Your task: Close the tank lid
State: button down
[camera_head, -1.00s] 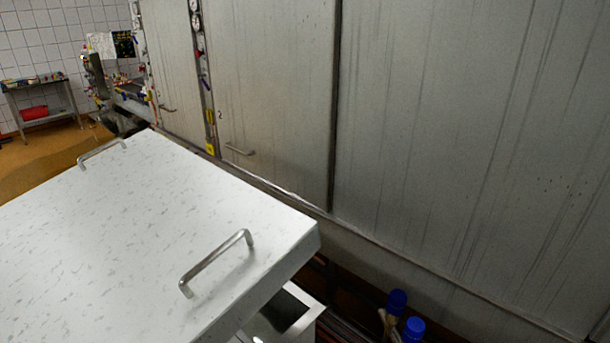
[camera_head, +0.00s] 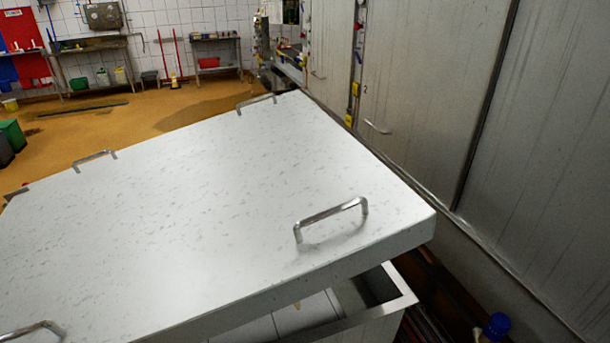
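The tank lid (camera_head: 210,200) is a large, thick white speckled slab with several metal bar handles. One handle (camera_head: 331,216) stands near its right corner, another (camera_head: 38,330) at the bottom left, and others (camera_head: 94,158) along the far edges. The lid is raised and tilted above the tank (camera_head: 405,300), a pale box whose rim and part of the inside show below the lid's near right edge. A gap is open between lid and rim there. The rest of the tank is hidden under the lid. My gripper is not in view.
Tall grey metal cabinets (camera_head: 420,90) run along the right, close to the lid's corner. A blue-capped fitting (camera_head: 497,326) is low at the bottom right. Brown floor (camera_head: 130,120) is open at the back left, with metal tables (camera_head: 215,52) along the tiled wall.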

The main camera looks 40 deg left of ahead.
aim_at(201, 231)
jog(key=u, duration=1.55)
jog(key=i, duration=0.1)
jog(key=u, duration=0.05)
